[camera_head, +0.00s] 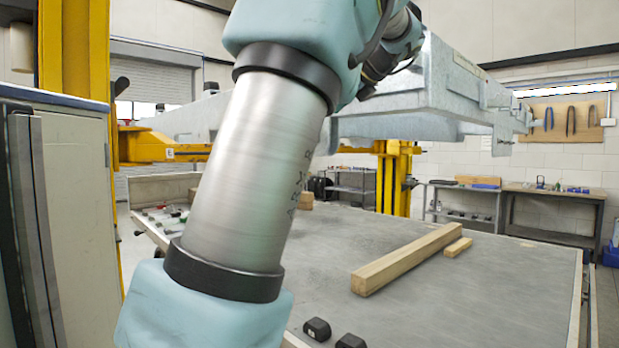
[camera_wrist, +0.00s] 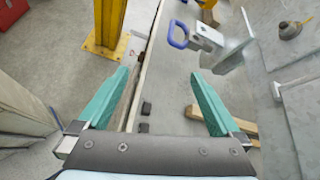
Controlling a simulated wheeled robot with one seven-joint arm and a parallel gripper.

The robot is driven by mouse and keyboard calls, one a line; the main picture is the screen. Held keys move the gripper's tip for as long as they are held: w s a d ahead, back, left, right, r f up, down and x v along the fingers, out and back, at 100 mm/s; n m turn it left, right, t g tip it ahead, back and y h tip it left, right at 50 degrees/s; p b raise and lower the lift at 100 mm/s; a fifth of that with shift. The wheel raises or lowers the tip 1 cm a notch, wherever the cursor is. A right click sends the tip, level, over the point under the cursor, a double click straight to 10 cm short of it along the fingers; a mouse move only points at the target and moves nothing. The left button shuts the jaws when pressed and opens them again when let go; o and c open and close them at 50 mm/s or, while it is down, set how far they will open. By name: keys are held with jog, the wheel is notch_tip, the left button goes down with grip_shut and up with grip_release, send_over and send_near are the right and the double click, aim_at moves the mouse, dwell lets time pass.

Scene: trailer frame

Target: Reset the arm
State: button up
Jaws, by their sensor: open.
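My arm crosses the middle of the head view and bends at the top toward the grey metal trailer frame (camera_head: 430,95). My gripper's fingers do not show clearly in that view. In the wrist view my gripper (camera_wrist: 160,74) has its two teal fingers wide apart, with nothing held between them. A metal part with a blue loop handle (camera_wrist: 179,34) is beyond the fingertips, slightly right of centre. The grey frame also fills the right side of the wrist view (camera_wrist: 288,105), close to the right finger. I cannot tell whether they touch.
A grey table (camera_head: 420,310) below bears a long wooden beam (camera_head: 410,258), a short wood piece (camera_head: 457,247) and small black blocks (camera_head: 317,329). Yellow posts (camera_head: 75,50) stand at left and behind. A grey cabinet (camera_head: 70,200) is near on the left.

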jog(key=s+a+f+n+g+h, duration=0.2)
jog(key=a+f+n, duration=0.2)
jog(key=f, duration=0.8)
jog(key=s+a+f+n+g+h, duration=0.15)
jog(key=a+f+n, duration=0.25)
jog(key=f, duration=0.8)
jog(key=s+a+f+n+g+h, duration=0.2)
jog(key=s+f+n, duration=0.5)
jog(key=s+f, duration=0.3)
jog(key=s+a+f+n+g+h, duration=0.1)
jog(key=s+f+n+g+h, duration=0.1)
jog(key=s+f+n, duration=0.6)
notch_tip(320, 180, down, 2)
jog(key=s, duration=0.2)
jog(key=shift+s+a, duration=0.35)
jog(key=shift+a, duration=0.05)
